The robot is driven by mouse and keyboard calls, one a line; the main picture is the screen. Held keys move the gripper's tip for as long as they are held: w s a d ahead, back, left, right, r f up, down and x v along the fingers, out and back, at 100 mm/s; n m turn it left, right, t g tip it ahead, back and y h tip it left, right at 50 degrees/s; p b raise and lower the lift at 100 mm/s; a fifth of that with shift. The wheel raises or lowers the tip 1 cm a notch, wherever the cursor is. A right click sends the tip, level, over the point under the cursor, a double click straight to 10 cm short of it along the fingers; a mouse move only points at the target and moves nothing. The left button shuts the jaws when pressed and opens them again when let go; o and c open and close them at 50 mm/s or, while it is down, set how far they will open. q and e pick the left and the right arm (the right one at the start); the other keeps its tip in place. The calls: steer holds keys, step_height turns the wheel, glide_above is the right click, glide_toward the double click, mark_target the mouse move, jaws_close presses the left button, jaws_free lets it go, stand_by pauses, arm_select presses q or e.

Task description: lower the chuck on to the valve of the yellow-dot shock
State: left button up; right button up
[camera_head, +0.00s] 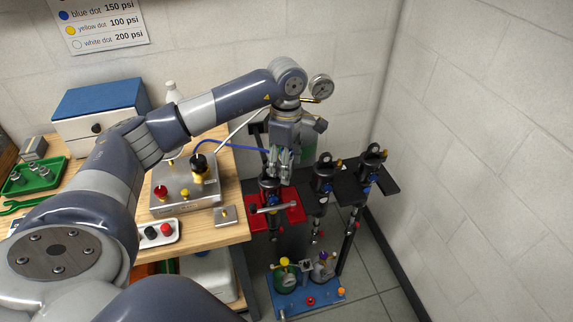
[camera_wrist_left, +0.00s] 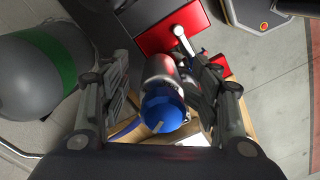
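My left gripper (camera_head: 281,172) is at the left of the shock row, pointing down. In the left wrist view, its fingers (camera_wrist_left: 162,80) stand on both sides of a silver part with a blue cap, which I take for the chuck (camera_wrist_left: 162,112). A blue hose (camera_head: 238,148) runs from the gauge box to the gripper. The left shock (camera_head: 268,187) is beneath the gripper, partly hidden. The middle shock (camera_head: 324,172) and right shock (camera_head: 371,162) stand clear. Their dots, and the valve, cannot be made out. My right gripper is out of view.
A metal box with knobs (camera_head: 172,190) stands on the wooden bench at left. A red plate (camera_head: 290,205) with a lever lies around the left shock. A blue base (camera_head: 305,298) with fittings is lower down. A grey tank with a green band (camera_wrist_left: 52,55) is close to the left finger.

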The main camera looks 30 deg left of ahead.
arm_select(q)
step_height(320, 180, up, 11)
steer(key=shift+r, duration=0.2)
steer(key=shift+d, duration=0.1)
stand_by(0.5)
